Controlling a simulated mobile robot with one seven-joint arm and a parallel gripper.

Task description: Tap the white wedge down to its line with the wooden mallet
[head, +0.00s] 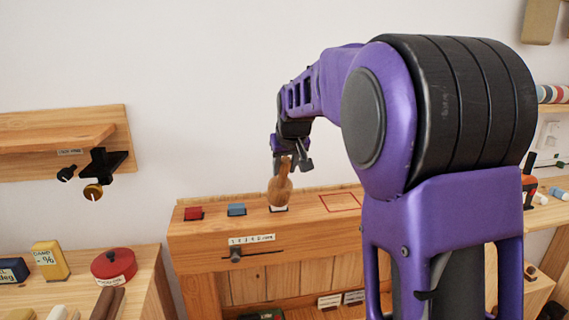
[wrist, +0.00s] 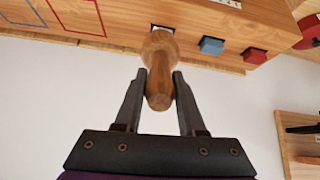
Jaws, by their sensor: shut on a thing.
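My gripper (head: 290,163) is shut on the handle of the wooden mallet (head: 279,191); in the wrist view the fingers (wrist: 161,84) close on the handle from both sides. The round mallet head (wrist: 159,46) points down over the white wedge (head: 278,209). Only a sliver of that wedge shows below the head, and its line is hidden. I cannot tell whether head and wedge touch. A red wedge (head: 193,213) and a blue wedge (head: 236,209) sit in the same timber top to the left.
The timber bench (head: 200,238) has a front slot with a dark slider (head: 235,254). A red outlined square (head: 341,202) on its top, right of the mallet, is empty. A left cabinet holds a red round tin (head: 113,264) and a yellow box (head: 50,260). A wall shelf (head: 60,135) is above.

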